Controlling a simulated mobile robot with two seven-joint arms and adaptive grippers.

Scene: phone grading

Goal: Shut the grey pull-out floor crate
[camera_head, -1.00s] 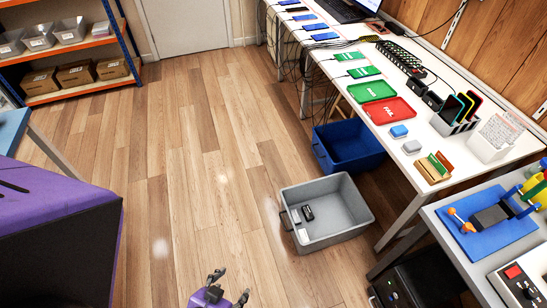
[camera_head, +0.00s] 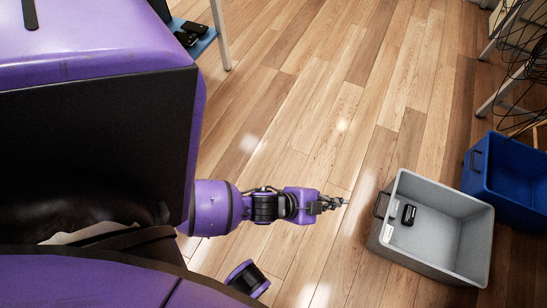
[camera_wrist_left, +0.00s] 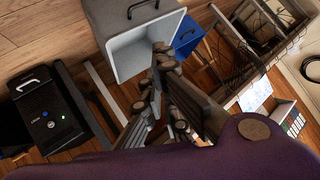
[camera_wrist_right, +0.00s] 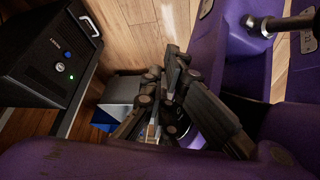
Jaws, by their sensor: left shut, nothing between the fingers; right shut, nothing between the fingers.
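The grey floor crate (camera_head: 466,256) stands on the wood floor at the right of the head view, its open top showing. A dark handle (camera_head: 380,205) is on its left side.
A blue crate (camera_head: 496,195) stands just right of the grey one. Bench legs and cables are at the upper right.

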